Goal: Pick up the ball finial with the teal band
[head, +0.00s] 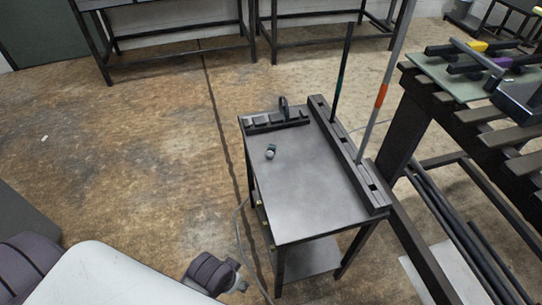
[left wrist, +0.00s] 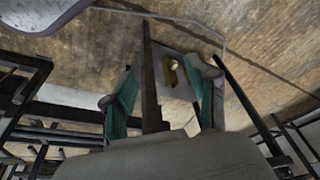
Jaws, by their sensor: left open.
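The ball finial with the teal band (head: 270,152) is a small grey ball with a dark teal part. It lies on the bare top of the small metal table (head: 308,190), left of the table's middle, in the head view. My left gripper (left wrist: 165,78) shows in the left wrist view with its two teal-padded fingers apart and nothing held between them. I cannot make out the finial in the left wrist view.
A slotted rail (head: 345,150) runs along the table's right edge, holding a dark rod (head: 343,75) and a grey rod with an orange band (head: 381,95). A dark block rack (head: 275,121) stands at the back. A slatted bench (head: 480,125) is close on the right.

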